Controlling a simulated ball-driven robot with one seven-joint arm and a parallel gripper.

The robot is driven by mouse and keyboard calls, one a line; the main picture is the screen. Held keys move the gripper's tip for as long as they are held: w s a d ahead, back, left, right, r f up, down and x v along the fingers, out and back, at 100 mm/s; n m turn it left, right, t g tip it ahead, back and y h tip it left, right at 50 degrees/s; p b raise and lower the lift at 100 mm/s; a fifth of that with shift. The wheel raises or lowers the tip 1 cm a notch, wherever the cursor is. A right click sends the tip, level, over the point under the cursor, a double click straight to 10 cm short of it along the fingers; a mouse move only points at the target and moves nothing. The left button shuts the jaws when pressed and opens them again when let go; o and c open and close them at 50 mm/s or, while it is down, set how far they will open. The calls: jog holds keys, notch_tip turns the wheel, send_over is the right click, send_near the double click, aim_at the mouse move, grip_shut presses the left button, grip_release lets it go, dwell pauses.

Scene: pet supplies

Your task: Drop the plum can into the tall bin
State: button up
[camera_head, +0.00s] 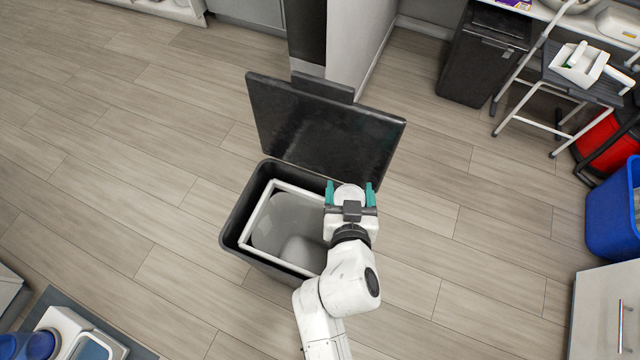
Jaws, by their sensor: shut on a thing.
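The tall bin (239,212) is dark, with a pale inner frame, and stands on the floor at the centre. Its black lid (318,125) is open, tilted up at the back. My gripper (349,191) has teal fingertips and is shut on a pale, round-topped thing, apparently the plum can (350,194). No plum colour shows on it from this side. My gripper and the can appear over the right edge of the bin, near the lid's lower right. The bin's right rim is partly hidden by my arm. I cannot tell their height above the rim.
Another black bin (482,58), shut, stands at the upper right. A step stool (566,86) bears a white scoop. A blue bin (610,218) and a pale cabinet (603,310) are at the right. A grey mat (50,303) lies at lower left.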

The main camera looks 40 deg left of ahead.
jog(key=s+a+f+n+g+y+b, duration=0.1)
jog(key=s+a+f+n+y+b, duration=0.15)
jog(key=s+a, duration=0.45)
notch_tip(320, 180, down, 6)
jog(key=w+a+b, duration=0.1)
jog(key=b, duration=0.4)
jog(key=shift+w+a+r+h, duration=0.15)
jog(key=shift+w+h, duration=0.05)
jog(key=shift+h, duration=0.15)
jog(key=shift+m, duration=0.25)
jog(key=o, duration=1.4)
jog(key=shift+g, duration=0.3)
jog(key=shift+c, duration=0.2)
jog(key=p+v, duration=0.1)
jog(key=v, duration=0.9)
jog(key=shift+s+d+p, duration=0.25)
jog(key=shift+s+p, duration=0.05)
jog(key=shift+p, duration=0.05)
jog(key=shift+r, duration=0.1)
